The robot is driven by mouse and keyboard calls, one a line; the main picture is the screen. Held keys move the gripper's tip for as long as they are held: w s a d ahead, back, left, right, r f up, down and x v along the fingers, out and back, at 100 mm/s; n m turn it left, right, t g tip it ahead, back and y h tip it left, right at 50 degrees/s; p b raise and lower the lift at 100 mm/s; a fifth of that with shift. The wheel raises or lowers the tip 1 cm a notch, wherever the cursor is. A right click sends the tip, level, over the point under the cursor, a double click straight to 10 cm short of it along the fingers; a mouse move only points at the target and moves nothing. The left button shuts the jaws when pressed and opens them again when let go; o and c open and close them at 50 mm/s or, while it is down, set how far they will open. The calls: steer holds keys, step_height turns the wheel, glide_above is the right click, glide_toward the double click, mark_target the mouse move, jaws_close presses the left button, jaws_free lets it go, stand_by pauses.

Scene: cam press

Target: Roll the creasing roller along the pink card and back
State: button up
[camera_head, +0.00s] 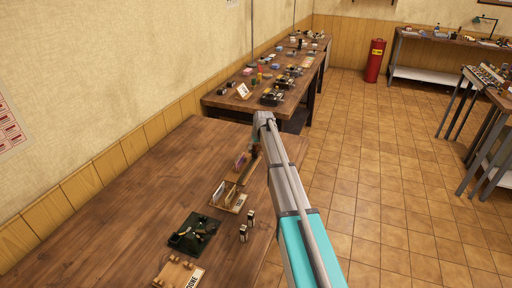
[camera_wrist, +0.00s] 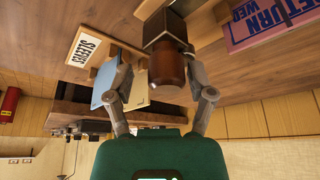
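The pink card (camera_wrist: 262,22), with dark lettering reading "RETURN WED", lies on the wooden table at the top right of the wrist view. A small pink-purple patch (camera_head: 240,162), likely the card, shows left of my arm in the head view. A brown rounded handle on a dark block, apparently the creasing roller (camera_wrist: 168,68), stands between the fingers of my gripper (camera_wrist: 158,68). The fingers look apart, with a gap at the handle's left side; the right finger is close to it, and contact is unclear. My arm partly covers this area in the head view.
A holder with a "SLEEVES" label (camera_wrist: 88,48) and a blue card (camera_wrist: 104,82) is close beside the left finger. The table's left side is clear.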

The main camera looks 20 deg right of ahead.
steer(key=shift+s+a, duration=0.15)
steer(key=s+a, duration=0.3)
steer(key=s, duration=0.1)
steer(key=s+a, duration=0.3)
steer(key=s, duration=0.2)
steer(key=s+a, duration=0.3)
steer(key=s, duration=0.1)
steer(key=shift+s+a, duration=0.15)
steer(key=shift+a, duration=0.1)
steer(key=shift+r+p, duration=0.55)
steer(key=shift+r, duration=0.05)
steer(key=a+p+v, duration=0.1)
steer(key=p+v, duration=1)
steer(key=v, duration=0.1)
steer(key=s+f+g, duration=0.1)
steer(key=s, duration=0.8)
steer(key=shift+d+m+g, duration=0.3)
steer(key=shift+g, duration=0.1)
steer(key=shift+s+f, duration=0.1)
steer(key=w+d+r+t, duration=0.1)
steer(key=w, duration=0.9)
steer(key=shift+d+r+t+p, duration=0.2)
steer(key=shift+r+t+p, duration=0.1)
steer(key=shift+r+t, duration=0.1)
steer(key=shift+w+f, duration=0.15)
